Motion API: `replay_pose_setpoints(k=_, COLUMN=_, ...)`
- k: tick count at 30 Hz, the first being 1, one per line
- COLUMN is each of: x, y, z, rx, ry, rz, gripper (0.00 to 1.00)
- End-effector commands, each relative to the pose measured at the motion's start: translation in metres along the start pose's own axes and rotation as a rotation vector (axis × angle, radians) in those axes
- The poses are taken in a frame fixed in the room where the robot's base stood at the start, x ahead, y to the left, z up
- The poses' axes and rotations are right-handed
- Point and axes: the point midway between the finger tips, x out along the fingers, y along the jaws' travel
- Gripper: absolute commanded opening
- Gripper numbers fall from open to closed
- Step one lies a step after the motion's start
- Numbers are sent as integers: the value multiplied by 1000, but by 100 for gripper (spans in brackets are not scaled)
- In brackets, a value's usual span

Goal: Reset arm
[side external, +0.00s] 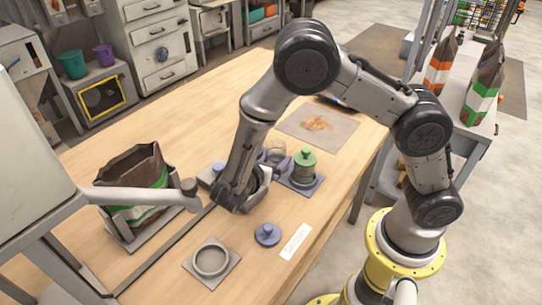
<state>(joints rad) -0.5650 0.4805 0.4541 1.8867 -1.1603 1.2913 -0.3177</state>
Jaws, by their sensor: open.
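My gripper (228,196) is low over the wooden table, pointing down beside a grey holder. Its fingers are small and partly hidden here, and I see nothing held in them. My arm reaches over the table from the yellow base at the right. A green-lidded container (303,168) stands on a blue-grey base just right of the arm. A clear glass vessel (276,154) shows behind the arm, partly hidden.
An open brown-and-green bag (134,168) stands in a tray at the left, with a grey bar before it. A grey ring (210,261) on a plate, a blue knobbed lid (267,235) and a white label (296,241) lie in front. A stained mat (345,130) lies behind.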

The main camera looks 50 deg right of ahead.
Motion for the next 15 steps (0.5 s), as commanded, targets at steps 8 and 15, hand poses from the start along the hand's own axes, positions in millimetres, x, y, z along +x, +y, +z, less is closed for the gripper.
replay_pose_setpoints(k=8, x=-13, y=0, z=9, rx=77, ry=79, rz=5, gripper=97)
replay_pose_setpoints(k=15, x=-41, y=-26, z=49, rx=410, ry=354, rz=-76, gripper=97)
